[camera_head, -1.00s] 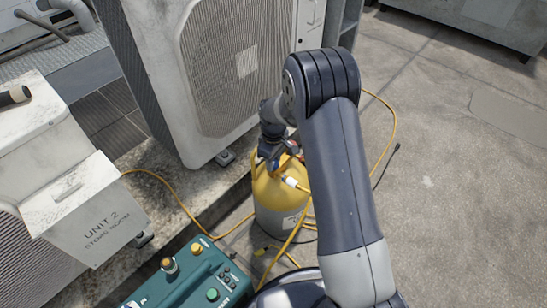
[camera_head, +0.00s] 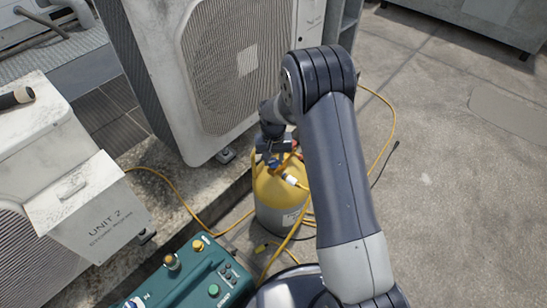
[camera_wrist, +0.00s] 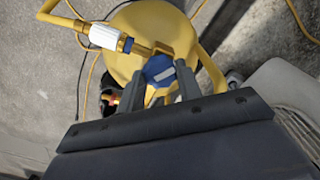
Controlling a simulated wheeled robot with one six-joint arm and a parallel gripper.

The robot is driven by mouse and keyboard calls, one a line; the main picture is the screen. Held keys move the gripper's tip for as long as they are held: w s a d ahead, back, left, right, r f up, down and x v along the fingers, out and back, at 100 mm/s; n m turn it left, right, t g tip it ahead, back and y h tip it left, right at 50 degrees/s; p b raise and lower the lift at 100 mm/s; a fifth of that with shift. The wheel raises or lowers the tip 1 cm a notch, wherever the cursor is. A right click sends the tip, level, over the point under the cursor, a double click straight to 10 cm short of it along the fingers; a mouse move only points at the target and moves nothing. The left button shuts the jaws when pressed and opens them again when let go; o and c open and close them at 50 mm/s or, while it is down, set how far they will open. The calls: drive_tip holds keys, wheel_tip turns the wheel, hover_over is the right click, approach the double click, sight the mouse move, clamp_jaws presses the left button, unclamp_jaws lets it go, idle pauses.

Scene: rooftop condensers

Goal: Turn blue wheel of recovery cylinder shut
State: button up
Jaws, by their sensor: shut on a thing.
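The recovery cylinder (camera_head: 283,205) has a yellow top and a grey-white lower body, and stands upright on the ground beside the concrete ledge. In the wrist view its yellow top (camera_wrist: 125,62) fills the upper middle. My gripper (camera_wrist: 167,88) is shut on the blue wheel from above. In the head view my gripper (camera_head: 272,150) is small at the cylinder's top, and the wheel is mostly hidden by it.
A yellow hose with a white fitting (camera_wrist: 104,36) joins the valve close to my fingers. A condenser unit (camera_head: 225,75) stands right behind the cylinder. A green machine (camera_head: 190,278) stands in front. Hoses lie around; open concrete is at right.

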sight(273, 161)
drive_tip(key=m, duration=0.5)
drive_tip(key=shift+m, duration=0.3)
drive_tip(key=m, duration=0.5)
drive_tip(key=shift+p, duration=0.35)
drive_tip(key=o, duration=1)
drive_tip(key=shift+c, duration=0.2)
drive_tip(key=shift+r, duration=0.1)
wheel_tip(273, 161, up, 11)
drive_tip(key=p, duration=0.2)
drive_tip(key=shift+f, duration=0.2)
